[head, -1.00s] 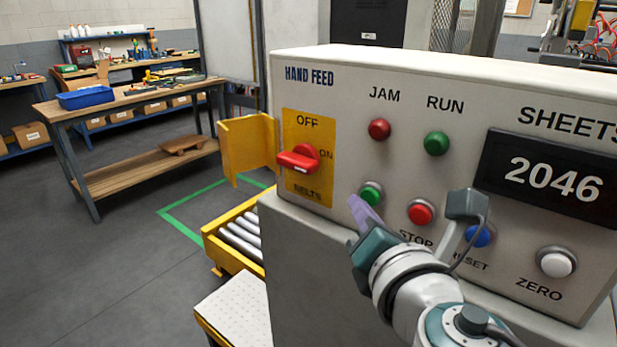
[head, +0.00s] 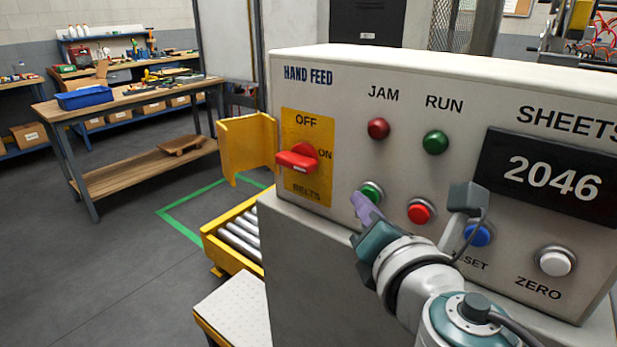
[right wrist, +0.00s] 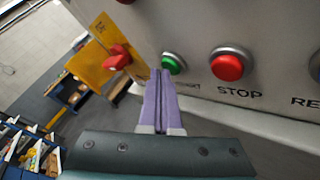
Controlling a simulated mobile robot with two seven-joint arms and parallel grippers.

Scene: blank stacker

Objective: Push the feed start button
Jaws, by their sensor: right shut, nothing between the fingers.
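The green feed start button (head: 371,189) is on the front of the hand feed panel (head: 340,120), left of the red stop button (head: 420,211). It also shows in the right wrist view (right wrist: 174,64), just beyond the fingertips. My right gripper (head: 361,201) is shut and empty, with its purple fingers pointing at the green button's lower left edge. The fingertips (right wrist: 160,75) overlap the button's edge in the picture; I cannot tell whether they touch it. The label under the green button is hidden by the gripper in the head view. My left gripper is not in view.
A red rotary switch (head: 298,158) sticks out on a yellow plate left of the buttons. A blue reset button (head: 479,234) and white zero button (head: 555,261) are to the right. A yellow roller conveyor (head: 236,235) stands at the panel's left.

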